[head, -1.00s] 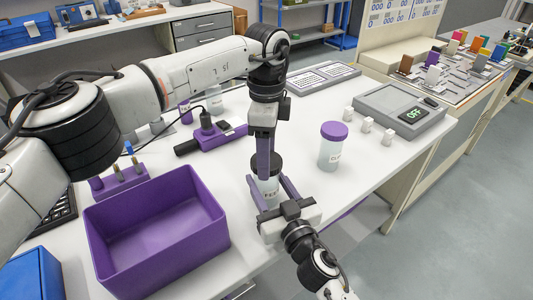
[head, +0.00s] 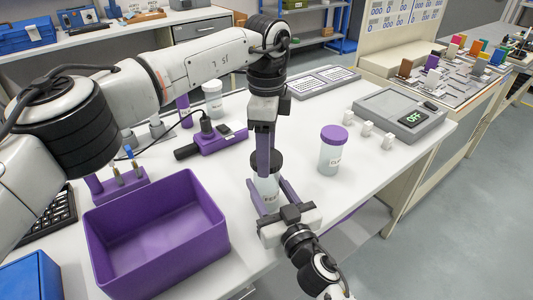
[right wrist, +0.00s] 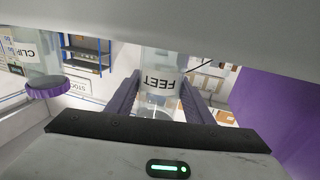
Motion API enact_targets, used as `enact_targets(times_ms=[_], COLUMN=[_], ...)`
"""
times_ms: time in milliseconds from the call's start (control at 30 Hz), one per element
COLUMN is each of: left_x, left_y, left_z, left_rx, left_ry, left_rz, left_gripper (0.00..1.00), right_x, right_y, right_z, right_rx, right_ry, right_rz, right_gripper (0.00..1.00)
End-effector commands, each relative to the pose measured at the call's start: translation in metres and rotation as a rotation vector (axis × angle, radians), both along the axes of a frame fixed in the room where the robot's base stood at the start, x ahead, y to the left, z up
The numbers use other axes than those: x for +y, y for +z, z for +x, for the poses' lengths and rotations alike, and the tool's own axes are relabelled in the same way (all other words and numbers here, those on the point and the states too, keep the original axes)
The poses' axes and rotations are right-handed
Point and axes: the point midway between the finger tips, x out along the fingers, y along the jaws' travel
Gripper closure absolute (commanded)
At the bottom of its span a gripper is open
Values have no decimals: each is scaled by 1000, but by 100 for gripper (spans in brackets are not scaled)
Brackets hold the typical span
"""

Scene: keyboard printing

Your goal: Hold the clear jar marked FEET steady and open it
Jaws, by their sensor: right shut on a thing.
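The clear jar marked FEET (head: 268,186) stands upright with a black lid (head: 277,163). In the right wrist view the jar (right wrist: 160,60) shows its label upside down between purple fingers. My right gripper (head: 267,192) comes from the front and is shut on the jar body; it also shows in the right wrist view (right wrist: 160,88). My left gripper (head: 264,165) points straight down at the lid from above. One purple finger overlaps the lid's left part. The fingers line up in this view, so I cannot tell whether they grip the lid.
A clear jar with a purple lid (head: 332,155) stands to the right. A purple bin (head: 155,240) is at the front left. Small white blocks (head: 367,129) and a grey device reading OFF (head: 400,112) are farther right. A purple tool (head: 221,139) lies behind the jar.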

Motion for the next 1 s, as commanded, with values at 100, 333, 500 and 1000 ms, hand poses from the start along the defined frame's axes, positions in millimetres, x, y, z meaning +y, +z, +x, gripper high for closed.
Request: enact_targets(times_ms=[100, 333, 500, 1000], left_x=[0, 0, 0, 0], left_y=[1, 2, 14, 41], left_z=[0, 0, 0, 0], left_rx=[0, 0, -2, 0], left_ry=[0, 0, 0, 0], left_rz=[0, 0, -1, -1], left_gripper=[71, 71, 71, 71], right_x=[0, 0, 0, 0], right_y=[0, 0, 0, 0], right_z=[0, 0, 0, 0], right_rx=[1, 1, 1, 1], right_ry=[0, 0, 0, 0], right_rz=[0, 0, 0, 0], right_gripper=[100, 100, 100, 44])
